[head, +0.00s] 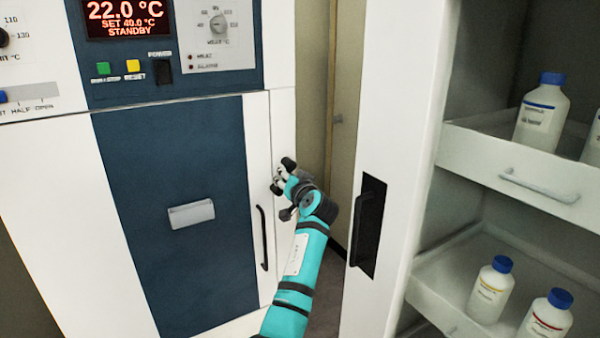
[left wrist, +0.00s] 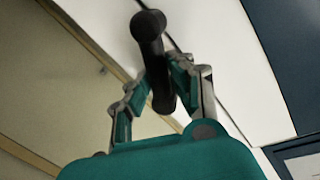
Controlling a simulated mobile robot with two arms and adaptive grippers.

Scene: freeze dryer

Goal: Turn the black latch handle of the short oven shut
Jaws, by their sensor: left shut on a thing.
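The short oven (head: 180,200) has a dark blue and white front and fills the left of the head view. Its black latch handle (head: 288,163) is at the right edge of the front, partly hidden by my gripper. In the left wrist view the latch handle (left wrist: 149,40) is a black bar with a rounded end. My left gripper (head: 284,183) is shut on it, with a finger on each side of the bar in the left wrist view (left wrist: 162,90). My right gripper is not in view.
A long black door handle (head: 262,238) is on the oven front, left of my arm. On the right an open white cabinet (head: 393,200) holds drawers with several blue-capped bottles (head: 541,108). A narrow gap with a beige wall (head: 345,75) lies between oven and cabinet.

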